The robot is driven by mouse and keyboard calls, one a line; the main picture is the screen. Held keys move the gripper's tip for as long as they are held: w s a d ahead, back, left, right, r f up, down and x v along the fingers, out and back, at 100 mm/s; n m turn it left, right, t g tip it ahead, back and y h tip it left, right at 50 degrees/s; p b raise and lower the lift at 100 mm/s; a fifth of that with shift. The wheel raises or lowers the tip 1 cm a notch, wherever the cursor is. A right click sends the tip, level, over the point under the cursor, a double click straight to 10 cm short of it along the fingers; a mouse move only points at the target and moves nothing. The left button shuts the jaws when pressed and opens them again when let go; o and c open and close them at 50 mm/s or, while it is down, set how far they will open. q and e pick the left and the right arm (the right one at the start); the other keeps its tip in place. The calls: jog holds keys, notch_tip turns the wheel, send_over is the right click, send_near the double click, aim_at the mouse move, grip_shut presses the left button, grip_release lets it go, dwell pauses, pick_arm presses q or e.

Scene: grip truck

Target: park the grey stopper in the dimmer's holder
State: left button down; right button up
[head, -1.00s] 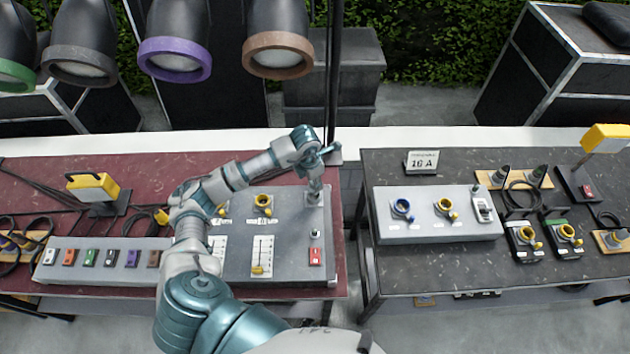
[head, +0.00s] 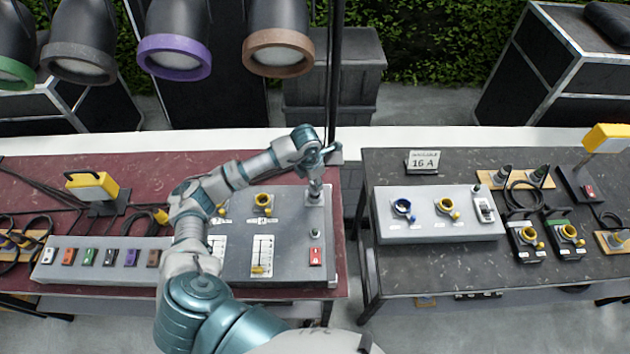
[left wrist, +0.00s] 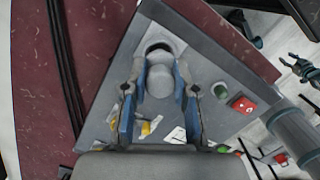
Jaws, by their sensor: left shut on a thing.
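My left gripper (head: 315,186) is over the far right corner of the dimmer (head: 290,214), a grey panel on the red table. In the left wrist view my left gripper (left wrist: 160,88) has its blue fingers on both sides of the grey stopper (left wrist: 158,80), shut on it. The holder (left wrist: 159,47) shows as a dark round opening on a pale plate, just beyond the stopper. The stopper overlaps the opening's near edge; I cannot tell whether its end is inside. A dark gripper, apparently my right one (left wrist: 302,68), is small at the wrist view's right edge.
The dimmer has a red switch (head: 315,256), a slider scale (head: 262,254) and a yellow-ringed socket (head: 263,203). A row of coloured switches is at left. A black table (head: 400,290) with another grey panel (head: 430,228) stands at right, across a gap. A dark pole (head: 333,80) rises behind the gripper.

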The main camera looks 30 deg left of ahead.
pick_arm(q)
jog(key=shift+f+b, duration=1.4)
jog(key=shift+f, duration=0.25)
jog(key=c, duration=0.5)
grip_release()
jog(key=shift+r, duration=0.15)
jog(key=shift+r+p, duration=1.55)
jog(key=shift+r, duration=0.85)
jog(key=shift+s+f, duration=0.1)
